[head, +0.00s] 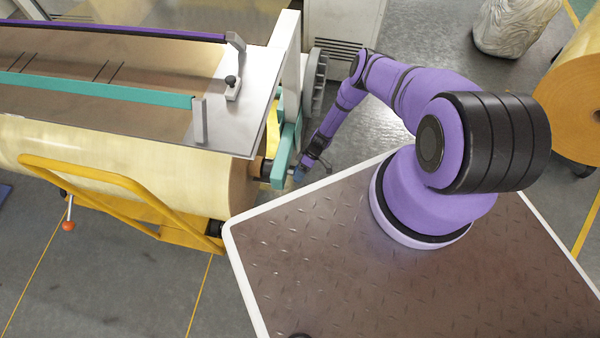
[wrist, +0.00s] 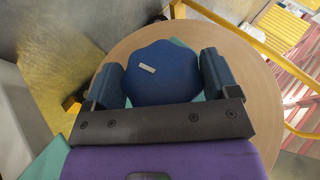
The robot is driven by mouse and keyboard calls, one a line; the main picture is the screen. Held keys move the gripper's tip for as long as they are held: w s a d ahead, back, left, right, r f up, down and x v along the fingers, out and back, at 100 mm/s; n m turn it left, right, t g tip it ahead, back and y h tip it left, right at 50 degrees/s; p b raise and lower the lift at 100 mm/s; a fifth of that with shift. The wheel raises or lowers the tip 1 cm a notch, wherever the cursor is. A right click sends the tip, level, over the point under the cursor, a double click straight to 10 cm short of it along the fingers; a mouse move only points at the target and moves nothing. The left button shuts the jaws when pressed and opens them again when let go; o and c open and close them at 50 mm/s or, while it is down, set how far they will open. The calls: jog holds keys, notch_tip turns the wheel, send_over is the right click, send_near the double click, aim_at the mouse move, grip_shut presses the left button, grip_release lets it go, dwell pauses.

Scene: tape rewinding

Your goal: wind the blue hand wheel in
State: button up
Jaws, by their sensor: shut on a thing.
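The blue hand wheel (wrist: 160,80) is a scalloped blue knob with a small pale mark on its face, in the middle of the wrist view. My gripper (wrist: 160,82) has one finger on either side of the wheel's rim and is shut on it. In the head view my gripper (head: 304,168) is small, at the end of the purple arm, beside the teal bracket (head: 283,152) at the machine's near right corner. The wheel is mostly hidden there. Behind the wheel in the wrist view is the round tan end of the roll (wrist: 245,75).
A yellow tubular frame (head: 100,178) runs along the roll's near side, with its bar (wrist: 250,42) close to the roll in the wrist view. A grey machine plate (head: 215,138) lies above the roll. Another large roll (head: 575,115) stands at the right.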

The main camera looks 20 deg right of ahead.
jog(key=o, duration=0.8)
jog(key=v, duration=1)
jog(key=shift+d+r, duration=0.25)
jog(key=shift+r, duration=0.05)
jog(key=shift+w, duration=0.1)
